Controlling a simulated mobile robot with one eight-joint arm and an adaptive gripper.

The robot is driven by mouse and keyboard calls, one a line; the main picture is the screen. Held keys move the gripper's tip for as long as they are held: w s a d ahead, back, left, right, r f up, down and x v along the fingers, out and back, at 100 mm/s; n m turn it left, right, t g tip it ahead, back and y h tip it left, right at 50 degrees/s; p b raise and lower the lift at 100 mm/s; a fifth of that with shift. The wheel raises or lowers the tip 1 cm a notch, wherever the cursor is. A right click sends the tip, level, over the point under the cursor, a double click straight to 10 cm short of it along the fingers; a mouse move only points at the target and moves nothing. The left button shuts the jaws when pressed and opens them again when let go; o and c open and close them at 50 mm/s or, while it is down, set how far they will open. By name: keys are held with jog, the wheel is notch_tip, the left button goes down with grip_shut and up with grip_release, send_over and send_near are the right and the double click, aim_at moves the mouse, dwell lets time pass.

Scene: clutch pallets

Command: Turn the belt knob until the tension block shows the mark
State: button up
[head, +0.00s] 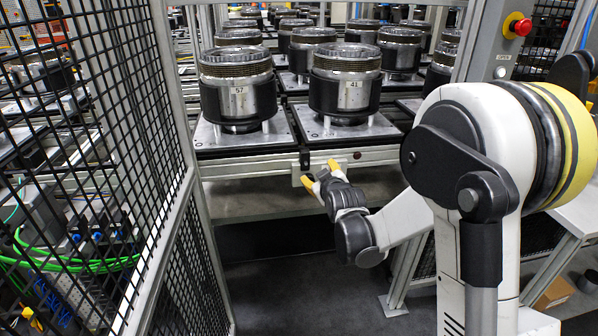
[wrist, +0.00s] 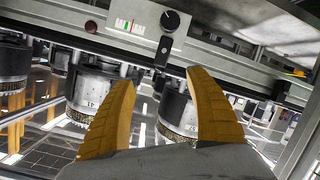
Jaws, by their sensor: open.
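The belt knob (wrist: 170,20) is a round black dial with a white line, on a grey plate at the top of the wrist view. Beside it on the left is the tension block's small white scale (wrist: 130,26) with green and red marks; the reading is too small to tell. A black tab hangs just below the knob. My gripper (wrist: 158,85) has its two yellow fingers spread, with nothing between them; the knob lies beyond the tips, apart from them. In the head view my gripper (head: 321,174) is at the conveyor's front rail and hides most of the plate.
Clutch drums numbered 57 (head: 238,100) and 41 (head: 350,95) stand on pallets above the front rail (head: 250,168). A black mesh fence (head: 130,120) is at left. A post with a red stop button (head: 521,27) is at right. The floor below the rail is clear.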

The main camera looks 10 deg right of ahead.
jog(key=w+f+n+t, duration=0.1)
jog(key=w+f+t, duration=0.15)
jog(key=f, duration=0.45)
jog(key=w+f+n+t, duration=0.1)
jog(key=w+f+n, duration=0.15)
jog(key=f, duration=0.35)
jog(key=shift+m, duration=0.45)
jog(key=w, duration=1)
jog(key=shift+f, duration=0.3)
jog(key=shift+w+r, duration=0.1)
jog(key=shift+w, duration=0.35)
jog(key=shift+c, duration=0.4)
jog(key=c, duration=1.1)
